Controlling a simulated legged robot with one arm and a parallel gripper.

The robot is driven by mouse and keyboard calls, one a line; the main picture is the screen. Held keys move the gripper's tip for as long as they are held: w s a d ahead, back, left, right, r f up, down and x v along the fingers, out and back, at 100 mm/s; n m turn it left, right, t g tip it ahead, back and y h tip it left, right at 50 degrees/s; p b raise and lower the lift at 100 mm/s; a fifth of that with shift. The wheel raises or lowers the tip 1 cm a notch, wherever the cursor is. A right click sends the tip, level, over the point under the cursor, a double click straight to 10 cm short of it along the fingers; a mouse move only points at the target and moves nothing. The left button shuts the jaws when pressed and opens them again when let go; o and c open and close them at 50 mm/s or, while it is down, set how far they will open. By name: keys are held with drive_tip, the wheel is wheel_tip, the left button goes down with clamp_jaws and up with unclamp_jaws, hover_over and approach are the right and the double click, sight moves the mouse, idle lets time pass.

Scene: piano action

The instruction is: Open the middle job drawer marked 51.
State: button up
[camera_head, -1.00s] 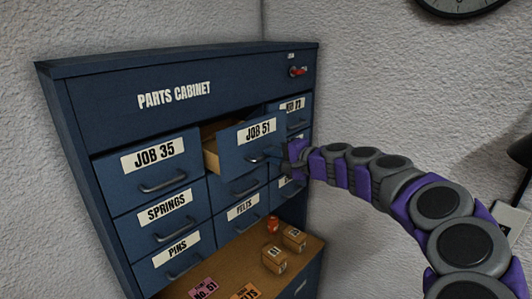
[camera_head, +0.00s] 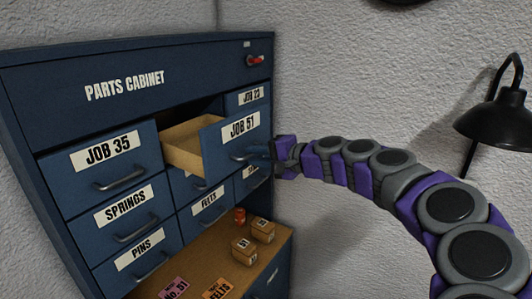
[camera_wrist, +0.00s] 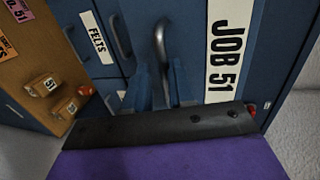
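The blue JOB 51 drawer (camera_head: 236,139) is in the top row of the parts cabinet, between JOB 35 and JOB 72. It stands well out of the cabinet, and its bare wooden inside (camera_head: 185,153) shows from above. My gripper (camera_head: 262,152) is at the front of this drawer, at its handle. In the wrist view the two blue fingers (camera_wrist: 160,92) sit on either side of the metal handle (camera_wrist: 160,45), beside the JOB 51 label (camera_wrist: 226,50). The fingers appear closed around the handle bar; the exact contact is partly hidden.
The JOB 35 drawer (camera_head: 104,164) and the lower drawers, such as FELTS (camera_head: 207,207), are shut. Small numbered boxes (camera_head: 262,229), a small orange item (camera_head: 239,215) and paper tags (camera_head: 217,289) lie on the wooden shelf below. A black lamp (camera_head: 497,118) is at the right.

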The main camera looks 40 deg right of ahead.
drive_tip(key=shift+o, duration=1.4)
drive_tip(key=shift+w+a+r, duration=0.15)
drive_tip(key=shift+a+r, duration=0.1)
drive_tip(key=shift+a, duration=0.25)
drive_tip(key=d+v, duration=0.1)
drive_tip(key=v, duration=1.7)
drive_tip(key=w+a+f+n+g+y+b, duration=0.15)
drive_tip(key=a+f+n+g, duration=0.4)
drive_tip(key=a, duration=0.85)
drive_tip(key=a+f+n+g+b, duration=0.3)
drive_tip(key=a+f, duration=0.6)
drive_tip(key=a, duration=0.5)
drive_tip(key=s+a+f+n+g+h+b, duration=0.1)
drive_tip(key=s+a+f+n+g+h, duration=0.15)
drive_tip(key=s+f, duration=0.3)
drive_tip(key=s+a+f+n+g+h+b, duration=0.1)
drive_tip(key=s+a+f+g+b, duration=0.1)
drive_tip(key=s+a+f, duration=0.35)
drive_tip(key=s+d+f+n+g+h+b, duration=0.1)
drive_tip(key=s+d+f+g+h, duration=0.2)
drive_tip(key=s+f, duration=0.5)
wheel_tip(320, 180, down, 2)
drive_tip(key=shift+s+d+f+n+h+b, duration=0.1)
drive_tip(key=shift+s+d+n+h+b, duration=0.2)
drive_tip(key=shift+d, duration=0.35)
